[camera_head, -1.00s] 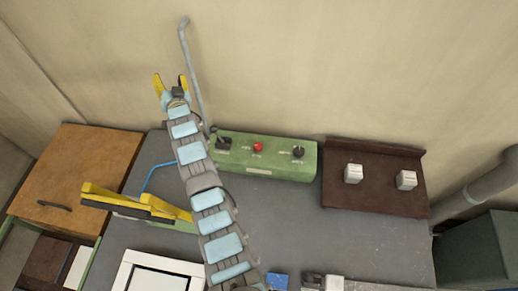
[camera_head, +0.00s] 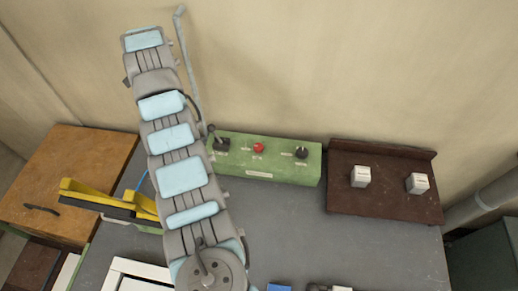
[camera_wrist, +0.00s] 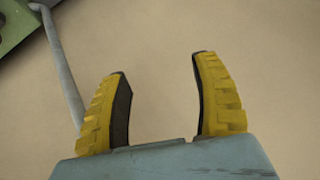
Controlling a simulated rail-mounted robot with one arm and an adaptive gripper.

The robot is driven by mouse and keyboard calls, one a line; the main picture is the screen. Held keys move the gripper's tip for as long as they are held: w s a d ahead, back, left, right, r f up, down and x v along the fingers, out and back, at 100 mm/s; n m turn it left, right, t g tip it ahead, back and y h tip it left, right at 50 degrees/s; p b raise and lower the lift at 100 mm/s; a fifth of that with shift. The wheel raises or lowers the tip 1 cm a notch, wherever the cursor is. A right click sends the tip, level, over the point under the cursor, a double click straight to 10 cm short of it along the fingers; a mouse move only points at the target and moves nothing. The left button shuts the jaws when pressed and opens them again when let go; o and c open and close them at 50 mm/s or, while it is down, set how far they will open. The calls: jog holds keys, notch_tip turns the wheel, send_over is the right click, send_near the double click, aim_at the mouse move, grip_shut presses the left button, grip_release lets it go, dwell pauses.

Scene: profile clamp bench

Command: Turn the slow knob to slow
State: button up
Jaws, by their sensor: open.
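A green control box (camera_head: 265,170) stands at the back of the bench in the head view. On its top are a black knob (camera_head: 301,153) at the right, a red button (camera_head: 258,148) in the middle and a black control (camera_head: 221,144) at the left. The labels are too small to read, so I cannot tell which is the slow knob. My gripper (camera_wrist: 160,65) is open and empty in the wrist view, facing the plain wall. In the head view it is hidden by my arm. A green edge (camera_wrist: 14,25) shows at the wrist view's upper left.
A grey rod (camera_head: 186,62) rises beside the box's left end; it also shows in the wrist view (camera_wrist: 62,68). A brown stand (camera_head: 385,190) with two white blocks is at the right. The grey bench front is partly clear.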

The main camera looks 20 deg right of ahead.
jog(key=s+d+f+m+g, duration=0.6)
jog(key=s+d+f, duration=0.3)
jog(key=s+d, duration=0.15)
jog(key=m+g+h+b, duration=0.1)
jog(key=m+g, duration=0.1)
jog(key=m, duration=1.4)
send_over(258, 146)
notch_tip(258, 146, down, 2)
notch_tip(258, 146, down, 17)
jog(key=shift+s+d+f, duration=0.1)
grip_shut()
